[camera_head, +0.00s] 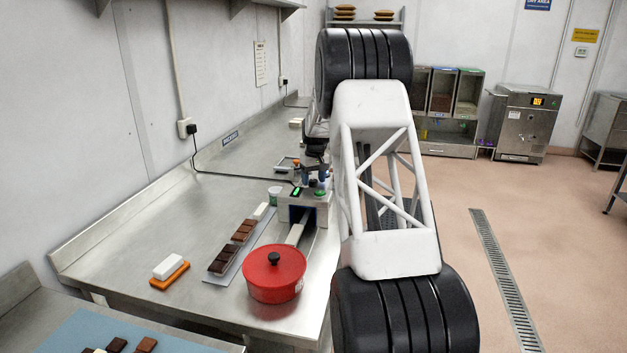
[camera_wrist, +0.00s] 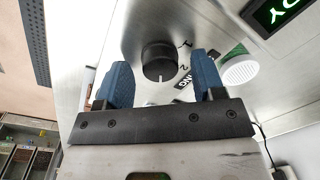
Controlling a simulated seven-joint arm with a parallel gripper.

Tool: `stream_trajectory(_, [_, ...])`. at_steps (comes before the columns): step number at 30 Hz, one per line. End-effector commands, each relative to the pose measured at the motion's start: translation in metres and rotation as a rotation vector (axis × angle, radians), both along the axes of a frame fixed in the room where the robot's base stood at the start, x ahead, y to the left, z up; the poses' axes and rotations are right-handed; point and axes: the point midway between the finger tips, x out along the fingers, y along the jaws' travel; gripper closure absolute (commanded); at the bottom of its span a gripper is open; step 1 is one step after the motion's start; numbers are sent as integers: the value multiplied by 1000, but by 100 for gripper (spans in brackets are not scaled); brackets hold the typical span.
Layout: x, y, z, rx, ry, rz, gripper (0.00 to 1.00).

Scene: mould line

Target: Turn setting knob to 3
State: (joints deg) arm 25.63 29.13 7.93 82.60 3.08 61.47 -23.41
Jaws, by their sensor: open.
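The setting knob (camera_wrist: 158,62) is black and round, on a brushed metal panel (camera_wrist: 110,25) in the wrist view. A short white line on it points down in the picture, towards my gripper. The digits 1 and 2 show at its right; no 3 is visible. My gripper (camera_wrist: 163,66) is open, its blue fingers left and right of the knob with gaps showing. I cannot tell how far the tips are from the panel. In the head view the machine (camera_head: 318,205) with a green display stands on the steel table; my arm partly covers it and the knob is not discernible.
In the wrist view a white round part with green (camera_wrist: 239,69) and a green-lit display (camera_wrist: 275,12) lie right of the knob. In the head view a red lidded pot (camera_head: 274,278) and a tray (camera_head: 232,262) with chocolate bars stand nearby. The table's left is mostly clear.

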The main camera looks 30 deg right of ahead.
Motion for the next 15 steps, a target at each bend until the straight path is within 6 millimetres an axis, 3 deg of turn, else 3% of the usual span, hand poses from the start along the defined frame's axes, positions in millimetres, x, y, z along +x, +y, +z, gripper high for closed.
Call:
stream_trajectory(10, [0, 0, -3, 0, -1, 0, 37])
stream_trajectory(11, [0, 0, -3, 0, -1, 0, 39])
stream_trajectory(15, [0, 0, -3, 0, 0, 0, 60])
